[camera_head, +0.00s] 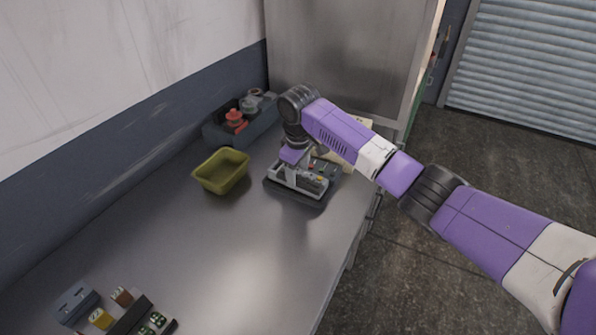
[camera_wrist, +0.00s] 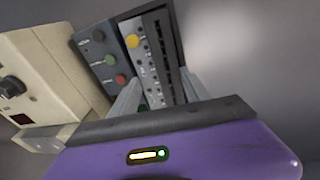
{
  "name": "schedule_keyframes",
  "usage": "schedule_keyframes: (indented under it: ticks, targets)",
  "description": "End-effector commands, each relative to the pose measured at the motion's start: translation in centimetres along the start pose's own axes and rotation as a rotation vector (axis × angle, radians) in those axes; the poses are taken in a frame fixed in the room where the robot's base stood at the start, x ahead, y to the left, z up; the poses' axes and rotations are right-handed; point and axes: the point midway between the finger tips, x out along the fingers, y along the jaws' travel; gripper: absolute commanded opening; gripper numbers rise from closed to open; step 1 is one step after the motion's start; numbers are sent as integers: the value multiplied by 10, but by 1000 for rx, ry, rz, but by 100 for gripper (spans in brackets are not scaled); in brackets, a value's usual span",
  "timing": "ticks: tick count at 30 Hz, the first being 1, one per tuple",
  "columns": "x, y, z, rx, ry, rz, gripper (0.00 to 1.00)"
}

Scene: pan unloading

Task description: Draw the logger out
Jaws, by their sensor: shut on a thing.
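A dark rack (camera_head: 297,198) sits on the metal bench, with my gripper (camera_head: 297,180) down at its top. In the wrist view, the fingers of my gripper (camera_wrist: 160,93) are shut on a narrow grey module with a yellow knob (camera_wrist: 144,58) and a row of small holes, seemingly the logger. Its lower end is hidden behind the fingers and palm. The module stands in the rack (camera_wrist: 178,45), beside a dark slotted strip. Whether it has risen from its bay cannot be told. A panel with black, green and red buttons (camera_wrist: 96,52) adjoins it on the left.
A beige box with a dark knob (camera_wrist: 38,70) stands close beside the rack. An empty olive bin (camera_head: 221,172) stands left of it. A dark tray (camera_head: 215,134) with a red item is by the wall. Small modules (camera_head: 100,318) lie at the near left; the bench between is clear.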

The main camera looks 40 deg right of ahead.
Motion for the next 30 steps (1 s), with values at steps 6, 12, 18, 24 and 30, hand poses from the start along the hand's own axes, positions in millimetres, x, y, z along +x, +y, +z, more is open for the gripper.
schedule_keyframes:
  ticks: [6, 12, 18, 24, 30]
  targets:
    - [-6, 1, -1, 0, 1, 0, 3]
    - [-14, 2, -2, 0, 1, 0, 3]
    - [-21, 3, -2, 0, 1, 0, 3]
    - [-25, 4, -3, -1, 1, 1, 3]
    - [-25, 4, -3, -1, 1, 1, 3]
